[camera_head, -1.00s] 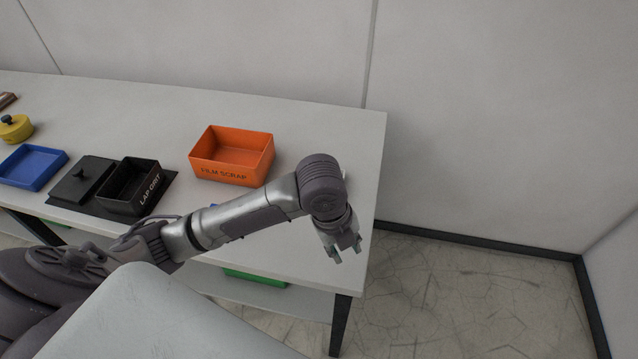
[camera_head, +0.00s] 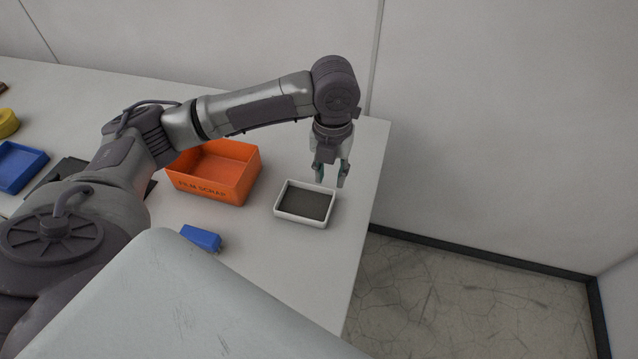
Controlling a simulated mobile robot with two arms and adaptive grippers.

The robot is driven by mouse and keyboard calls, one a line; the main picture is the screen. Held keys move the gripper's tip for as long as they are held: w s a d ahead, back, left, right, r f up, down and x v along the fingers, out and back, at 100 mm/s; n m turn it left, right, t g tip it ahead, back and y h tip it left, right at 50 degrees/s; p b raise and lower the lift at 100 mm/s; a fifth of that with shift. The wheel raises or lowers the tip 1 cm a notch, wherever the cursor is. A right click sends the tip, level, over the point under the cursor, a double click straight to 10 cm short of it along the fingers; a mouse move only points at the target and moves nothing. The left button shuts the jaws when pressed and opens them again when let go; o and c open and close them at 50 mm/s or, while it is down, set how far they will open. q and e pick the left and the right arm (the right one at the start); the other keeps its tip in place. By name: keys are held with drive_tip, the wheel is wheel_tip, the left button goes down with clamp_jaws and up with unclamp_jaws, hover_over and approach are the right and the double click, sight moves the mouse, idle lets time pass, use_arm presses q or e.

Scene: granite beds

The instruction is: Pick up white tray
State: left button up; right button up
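A small white tray (camera_head: 280,212) with a dark grey inside lies flat on the table, near its right end. My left gripper (camera_head: 331,181) points down above the tray's far right corner. Its two fingers are apart with nothing between them. In this view the fingertips lie close to the tray's rim; whether they touch it I cannot tell. My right gripper is not in view.
An orange bin (camera_head: 213,188) marked "FILM SCRAP" stands left of the tray. A small blue object (camera_head: 201,238) lies in front of it. A blue tray (camera_head: 17,166) and a yellow object (camera_head: 7,123) are at the far left. The table's right edge is close to the white tray.

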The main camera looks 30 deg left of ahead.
use_arm(q)
drive_tip(key=p, duration=0.1)
hover_over(329, 209)
wheel_tip(329, 209, down, 7)
drive_tip(key=shift+s+f, duration=0.1)
drive_tip(key=shift+f, duration=0.4)
wheel_tip(329, 209, down, 4)
drive_tip(key=shift+f+p, duration=0.1)
drive_tip(key=shift+p, duration=0.85)
drive_tip(key=shift+w+f, duration=0.2)
drive_tip(key=shift+f, duration=0.35)
clamp_jaws()
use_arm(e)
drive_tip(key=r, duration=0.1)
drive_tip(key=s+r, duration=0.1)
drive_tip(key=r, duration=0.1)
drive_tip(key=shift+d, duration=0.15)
